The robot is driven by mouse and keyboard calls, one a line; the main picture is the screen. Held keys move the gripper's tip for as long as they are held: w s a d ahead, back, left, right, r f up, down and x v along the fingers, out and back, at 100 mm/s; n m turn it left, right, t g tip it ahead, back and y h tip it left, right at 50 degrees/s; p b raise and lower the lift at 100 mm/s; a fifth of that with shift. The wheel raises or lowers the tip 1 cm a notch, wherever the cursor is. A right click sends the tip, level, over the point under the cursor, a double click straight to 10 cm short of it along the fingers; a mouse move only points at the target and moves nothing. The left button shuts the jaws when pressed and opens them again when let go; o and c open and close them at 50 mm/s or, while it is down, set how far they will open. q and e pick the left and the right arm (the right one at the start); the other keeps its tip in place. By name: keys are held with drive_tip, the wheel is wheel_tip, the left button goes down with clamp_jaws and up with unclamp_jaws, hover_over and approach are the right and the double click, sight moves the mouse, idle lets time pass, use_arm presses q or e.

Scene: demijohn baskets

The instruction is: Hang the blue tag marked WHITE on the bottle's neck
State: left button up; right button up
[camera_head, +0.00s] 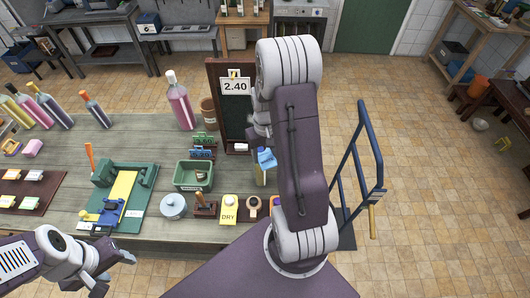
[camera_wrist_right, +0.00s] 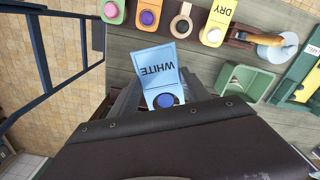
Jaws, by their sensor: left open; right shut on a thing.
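The blue tag marked WHITE (camera_wrist_right: 160,66) is held by my right gripper (camera_wrist_right: 165,104); its lettering reads upside down in the right wrist view. In the head view the blue tag (camera_head: 266,158) is above the table's right part, beside the chalkboard, with much of the right gripper hidden behind my arm. A pink bottle (camera_head: 180,104) stands upright at the table's back, left of the chalkboard; its neck looks bare. Several other bottles (camera_head: 51,107) lean at the far left. My left gripper (camera_head: 116,272) is open and empty at the lower left, off the table's front edge.
A chalkboard (camera_head: 237,118) with a 2.40 card and a brown pot (camera_head: 209,113) stand right of the pink bottle. A green basket (camera_head: 193,176), a lidded pot (camera_head: 173,207) and a yellow DRY tag (camera_head: 229,210) are nearer. A blue rail (camera_head: 358,165) stands right.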

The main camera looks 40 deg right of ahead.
sight(265, 157)
drive_tip(key=shift+f+b, duration=1.3)
drive_tip(key=shift+f, duration=0.7)
drive_tip(key=o, duration=1.4)
drive_tip(key=shift+c, duration=0.2)
drive_tip(key=shift+r, duration=0.15)
wheel_tip(265, 157, up, 9)
drive_tip(key=shift+f+b, duration=0.1)
drive_tip(key=shift+b, duration=0.85)
